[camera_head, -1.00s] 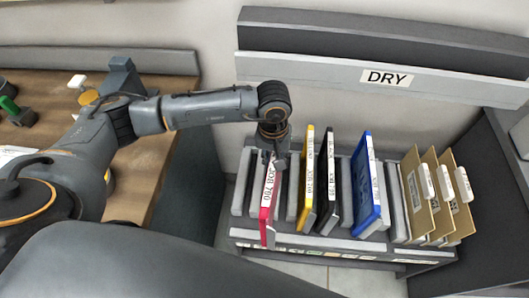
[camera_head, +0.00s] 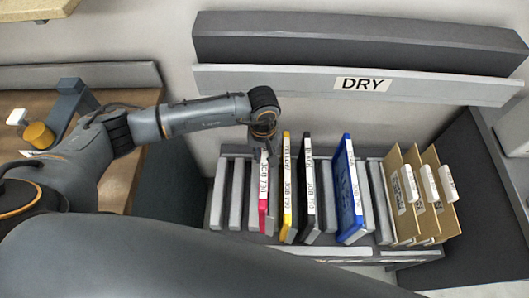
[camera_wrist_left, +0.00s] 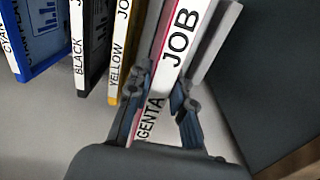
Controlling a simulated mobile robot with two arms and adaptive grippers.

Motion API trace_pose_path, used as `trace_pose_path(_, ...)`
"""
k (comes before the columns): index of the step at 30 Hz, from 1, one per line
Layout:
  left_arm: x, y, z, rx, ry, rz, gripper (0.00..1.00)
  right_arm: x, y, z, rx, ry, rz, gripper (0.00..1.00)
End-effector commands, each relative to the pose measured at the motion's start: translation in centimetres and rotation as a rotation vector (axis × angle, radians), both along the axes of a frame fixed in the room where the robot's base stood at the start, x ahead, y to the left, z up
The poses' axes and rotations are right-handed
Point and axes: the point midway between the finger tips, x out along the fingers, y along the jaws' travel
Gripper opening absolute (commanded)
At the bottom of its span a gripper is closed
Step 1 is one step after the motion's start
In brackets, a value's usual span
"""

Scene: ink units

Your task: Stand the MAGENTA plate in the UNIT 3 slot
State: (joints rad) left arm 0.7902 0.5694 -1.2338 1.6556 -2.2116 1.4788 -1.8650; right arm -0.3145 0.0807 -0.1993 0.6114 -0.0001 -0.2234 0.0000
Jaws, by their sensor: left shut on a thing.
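The magenta plate (camera_head: 263,205) stands upright on edge at the left of the row of plates in the grey rack (camera_head: 390,257). Its white label reads JOB. My left gripper (camera_head: 264,147) is shut on its upper edge. In the left wrist view the two fingers (camera_wrist_left: 157,108) clasp the plate (camera_wrist_left: 178,45) from both sides. The yellow plate (camera_head: 287,205) is close on its right. I cannot tell whether the magenta plate's lower edge is seated in a slot. The UNIT labels are not readable. My right gripper is not in view.
The black plate (camera_head: 309,200) and blue cyan plate (camera_head: 349,200) stand farther right, then several brown folders (camera_head: 405,200). Bare grey dividers (camera_head: 237,195) stand left of the magenta plate. A DRY sign (camera_head: 362,84) hangs behind. A brown table (camera_head: 122,180) is at left.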

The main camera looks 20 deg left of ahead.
Motion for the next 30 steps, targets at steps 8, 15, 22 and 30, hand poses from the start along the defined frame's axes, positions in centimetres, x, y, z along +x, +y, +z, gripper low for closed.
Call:
trace_pose_path(8, 0.0, -0.1, -3.0, 0.000, 0.000, 0.000, 0.00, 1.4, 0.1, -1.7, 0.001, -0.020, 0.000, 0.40)
trace_pose_path(15, 0.1, 0.0, -5.6, 0.000, -0.001, -0.001, 0.00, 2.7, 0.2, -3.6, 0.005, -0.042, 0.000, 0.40)
trace_pose_path(22, 0.1, 0.0, -7.8, 0.001, -0.002, 0.000, 0.00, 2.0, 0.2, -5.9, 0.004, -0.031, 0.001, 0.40)
trace_pose_path(30, 0.1, 0.0, -10.4, 0.001, -0.002, 0.000, 0.00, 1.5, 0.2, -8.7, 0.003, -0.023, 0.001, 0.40)
